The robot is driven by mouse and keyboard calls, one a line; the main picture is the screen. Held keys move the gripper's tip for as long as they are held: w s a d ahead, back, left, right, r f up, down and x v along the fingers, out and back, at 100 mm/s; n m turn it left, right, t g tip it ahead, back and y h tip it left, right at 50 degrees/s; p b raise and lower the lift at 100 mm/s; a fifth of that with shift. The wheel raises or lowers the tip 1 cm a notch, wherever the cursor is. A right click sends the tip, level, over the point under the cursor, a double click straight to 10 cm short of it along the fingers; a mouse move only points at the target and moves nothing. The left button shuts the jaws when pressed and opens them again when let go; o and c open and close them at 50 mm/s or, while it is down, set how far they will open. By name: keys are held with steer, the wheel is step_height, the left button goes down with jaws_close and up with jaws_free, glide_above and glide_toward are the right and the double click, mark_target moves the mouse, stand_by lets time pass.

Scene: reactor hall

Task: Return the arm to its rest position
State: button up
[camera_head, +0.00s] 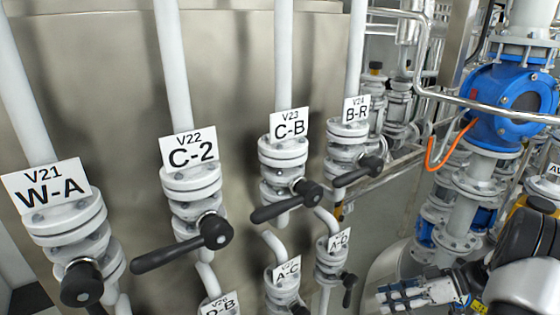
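My arm (515,275) reaches in from the lower right corner, with pale and dark links. My gripper (386,296) is at its end near the bottom edge, pointing left. It is small and seen from the side, so whether its fingers are open or shut is unclear. No object shows in it. It appears apart from the valves to its left; its exact depth cannot be told.
White valves with black handles stand before a large metal tank (225,75): V21 W-A (70,220), V22 C-2 (192,190), V23 C-B (284,165) and V24 B-R (348,145). Smaller valves sit below. A blue pump body (505,100) and a metal rail (470,103) are at right.

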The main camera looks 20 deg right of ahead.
steer(key=s+a+r+m+g+h, duration=0.2)
steer(key=a+r+g+h, duration=0.25)
steer(key=a+r, duration=1)
steer(key=s+a+r+m+t+h, duration=0.2)
steer(key=s+a+h, duration=0.1)
steer(key=s+a, duration=0.2)
steer(key=s+a+r+m+t+h, duration=0.2)
steer(key=s+a+h, duration=0.1)
steer(key=s+a, duration=0.3)
steer(key=shift+s+r+h, duration=0.3)
steer(key=shift+s+h, duration=0.05)
steer(key=shift+s, duration=0.9)
